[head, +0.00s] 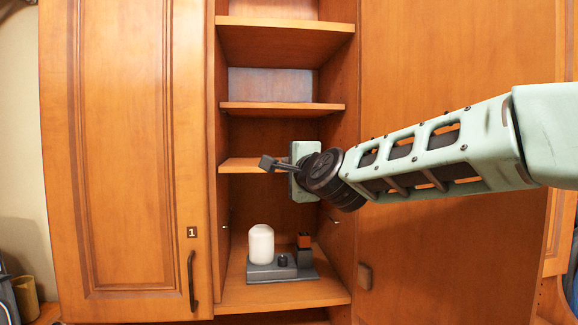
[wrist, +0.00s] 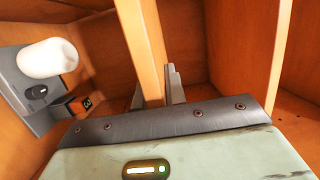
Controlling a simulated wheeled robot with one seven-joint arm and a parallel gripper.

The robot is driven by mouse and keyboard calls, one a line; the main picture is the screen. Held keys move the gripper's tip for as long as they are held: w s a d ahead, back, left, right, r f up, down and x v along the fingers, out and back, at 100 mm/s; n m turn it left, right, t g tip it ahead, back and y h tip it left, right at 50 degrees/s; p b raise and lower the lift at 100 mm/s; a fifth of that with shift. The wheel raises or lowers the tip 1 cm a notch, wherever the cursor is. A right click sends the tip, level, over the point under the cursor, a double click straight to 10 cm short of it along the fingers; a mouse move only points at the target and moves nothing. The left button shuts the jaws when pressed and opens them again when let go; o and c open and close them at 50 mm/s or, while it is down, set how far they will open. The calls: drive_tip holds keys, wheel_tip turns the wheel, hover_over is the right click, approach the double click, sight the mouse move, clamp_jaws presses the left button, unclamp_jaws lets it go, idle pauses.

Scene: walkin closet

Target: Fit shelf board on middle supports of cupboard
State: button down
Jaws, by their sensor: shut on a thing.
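My gripper (head: 270,163) is inside the open cupboard (head: 336,180), shut on the front edge of a wooden shelf board (head: 238,165). In the wrist view the board (wrist: 139,38) runs away edge-on from between the fingers (wrist: 157,88). In the head view it looks roughly level, below a fixed shelf (head: 280,108) and above small support pins, one on the left wall (head: 226,228) and one on the right wall (head: 334,220). My gripper and wrist hide the board's right part. Contact with the side walls cannot be told.
On the cupboard floor (head: 240,297) below stands a grey base (head: 262,273) with a white rounded cylinder (head: 261,244) and an orange-topped dark block (head: 304,250). A higher shelf (head: 285,42) is above. A door marked 1 (head: 130,160) is at left, a wood panel (head: 450,240) at right.

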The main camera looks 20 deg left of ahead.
drive_tip(key=shift+w+r+p, duration=0.2)
drive_tip(key=shift+w+p, duration=0.15)
drive_tip(key=shift+w, duration=0.5)
drive_tip(key=shift+w+a+p, duration=0.25)
drive_tip(key=shift+p, duration=0.05)
drive_tip(key=shift+w+a+p, duration=0.25)
drive_tip(key=shift+p, duration=0.05)
drive_tip(key=shift+w+a+p, duration=0.4)
drive_tip(key=shift+w+p, duration=0.05)
drive_tip(key=shift+p, duration=0.05)
drive_tip(key=shift+a+f, duration=0.1)
drive_tip(key=shift+a, duration=0.05)
idle(0.5)
drive_tip(key=shift+w+a+p, duration=0.25)
drive_tip(key=shift+p, duration=0.25)
drive_tip(key=shift+w+a+p, duration=0.2)
drive_tip(key=shift+a+p, duration=0.05)
drive_tip(key=shift+p, duration=0.1)
drive_tip(key=shift+w+a, duration=0.1)
